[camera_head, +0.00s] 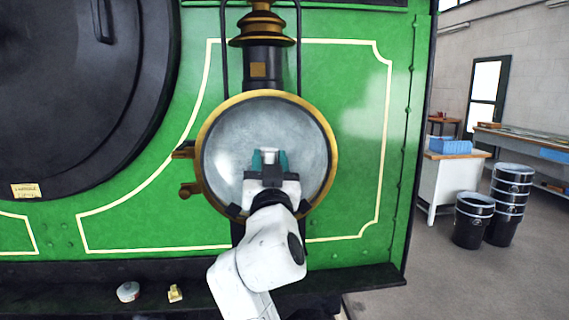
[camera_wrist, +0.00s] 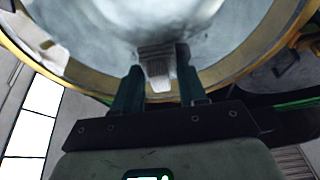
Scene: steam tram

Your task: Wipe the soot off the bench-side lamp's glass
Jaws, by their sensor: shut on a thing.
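The lamp has a round glass (camera_head: 240,135) in a brass rim (camera_head: 204,133), fixed to the green tram front. The glass is hazy grey, with a paler patch at its left. My gripper (camera_head: 269,158) is in front of the lower middle of the glass. The lamp's lower edge is partly hidden by my arm.
A ledge (camera_head: 370,281) runs below the lamp, bearing a small round tin (camera_head: 128,291) and a small yellowish object (camera_head: 175,293). At the right stand black buckets (camera_head: 473,220), a white bench (camera_head: 446,185) with a blue item (camera_head: 450,146), and open floor.

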